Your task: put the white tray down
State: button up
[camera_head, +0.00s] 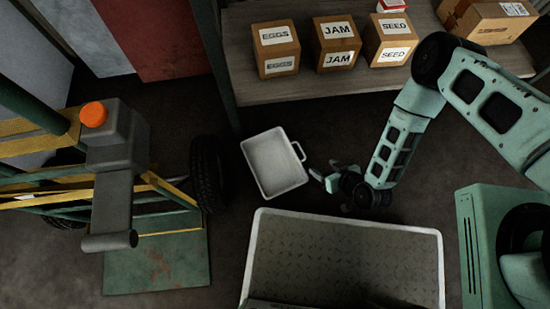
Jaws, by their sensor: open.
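The white tray (250,160) is a shallow, empty rectangular pan with a raised rim. It lies a little turned over the dark floor, left of my gripper. It looks level, but from above I cannot tell for sure that it rests flat on the floor. Its loop handle (301,152) sticks out on the right side. My gripper (321,178) is open, just right of the tray and below the handle. A small gap of dark floor shows between the fingers and the tray, and nothing shows between the fingers.
A shelf (300,92) at the back bears an eggs box (276,48), a jam box (337,44), a seed box (390,40) and another carton (487,20). A black tyre (207,174) of a yellow and green vehicle stands close left of the tray.

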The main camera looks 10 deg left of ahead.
jog(key=b, duration=0.6)
send_near(299, 156)
jog(key=w+a, duration=0.2)
jog(key=shift+a, duration=0.3)
jog(key=b+x, duration=0.3)
jog(key=x, duration=0.2)
jog(key=shift+w+d, duration=0.1)
jog(key=shift+w, duration=0.1)
jog(key=shift+r, duration=0.15)
jog(key=c, duration=1.4)
